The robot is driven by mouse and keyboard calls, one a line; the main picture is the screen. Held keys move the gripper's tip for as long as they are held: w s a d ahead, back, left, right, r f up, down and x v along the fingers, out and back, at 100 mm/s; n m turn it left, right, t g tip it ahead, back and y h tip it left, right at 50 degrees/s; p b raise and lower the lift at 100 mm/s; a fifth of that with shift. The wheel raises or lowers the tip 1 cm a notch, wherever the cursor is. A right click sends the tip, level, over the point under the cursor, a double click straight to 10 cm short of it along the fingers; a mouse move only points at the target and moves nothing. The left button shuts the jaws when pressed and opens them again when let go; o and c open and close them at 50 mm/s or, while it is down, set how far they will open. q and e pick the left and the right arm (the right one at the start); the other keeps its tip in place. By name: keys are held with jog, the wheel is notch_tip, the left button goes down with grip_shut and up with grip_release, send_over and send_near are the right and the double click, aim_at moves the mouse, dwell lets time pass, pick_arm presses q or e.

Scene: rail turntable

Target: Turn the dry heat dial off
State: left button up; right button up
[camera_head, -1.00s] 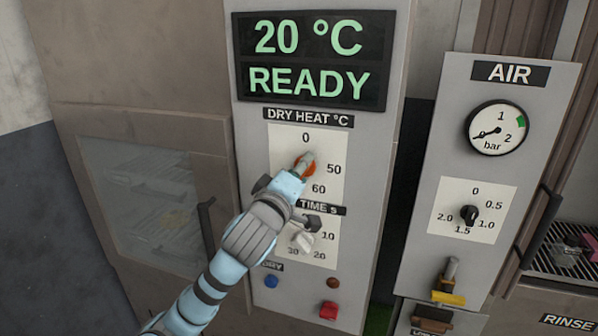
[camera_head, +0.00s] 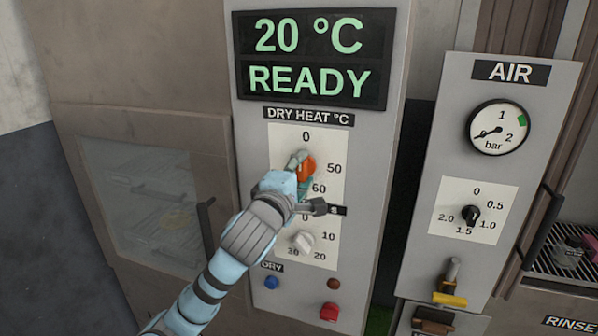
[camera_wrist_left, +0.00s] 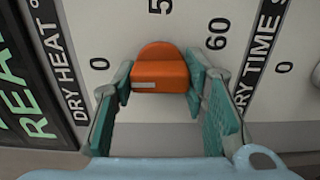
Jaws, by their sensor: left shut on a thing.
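The orange dry heat dial (camera_head: 307,166) sits on a white plate marked 0, 50 and 60, under the DRY HEAT °C label (camera_head: 309,117). The dial also shows in the wrist view (camera_wrist_left: 160,68), with a small pale mark on its near face. My left gripper (camera_head: 300,172) has its two teal fingers on either side of the dial, shut on it; the wrist view shows the fingertips (camera_wrist_left: 160,78) against its sides. Which number the dial points to is not clear. The display (camera_head: 309,60) reads 20 °C and READY. My right gripper is not in view.
Below is the pale time dial (camera_head: 302,241), partly near my gripper, with a blue button (camera_head: 271,282) and red button (camera_head: 329,311) lower down. An AIR panel (camera_head: 506,72) with gauge and black knob (camera_head: 469,215) stands right. A glass-fronted cabinet door (camera_head: 140,200) is left.

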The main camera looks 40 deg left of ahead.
pick_arm(q)
jog(key=shift+r, duration=0.25)
jog(key=o, duration=0.9)
jog(key=shift+o, duration=1.3)
jog(key=shift+w+f, duration=0.2)
